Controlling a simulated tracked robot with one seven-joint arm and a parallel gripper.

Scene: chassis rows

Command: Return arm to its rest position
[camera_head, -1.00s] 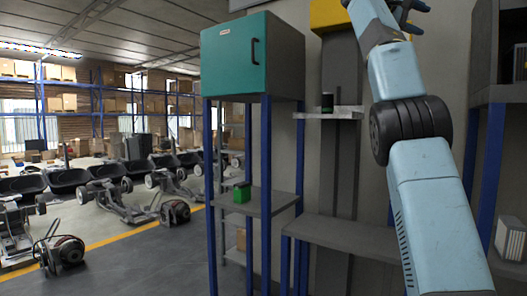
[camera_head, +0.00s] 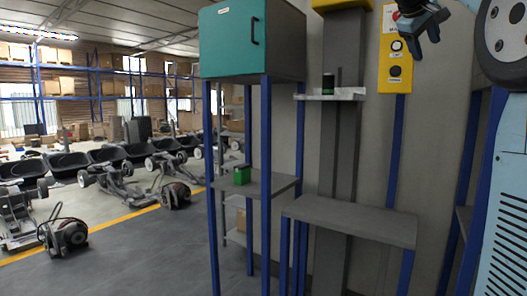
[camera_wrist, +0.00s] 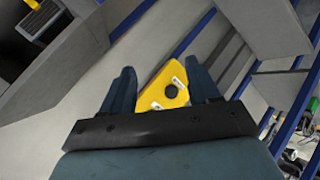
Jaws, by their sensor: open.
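My gripper (camera_head: 429,25) is at the top right of the head view, its fingers apart and pointing down, with nothing between them. Part of my light blue arm fills the right edge of that view. In the wrist view my gripper (camera_wrist: 162,88) shows two dark blue fingers spread wide. A yellow panel (camera_wrist: 165,90) with a round black button shows beyond the gap between them. The same yellow control panel (camera_head: 395,62) hangs on a blue post just left of and below my gripper in the head view.
A teal-fronted cabinet (camera_head: 227,40) stands on blue legs at centre left. A green box (camera_head: 242,175) sits on the shelf below it. A dark cylinder (camera_head: 328,85) stands on a small ledge. A grey bench (camera_head: 350,218) is clear. Chassis (camera_head: 120,178) stand in rows at left.

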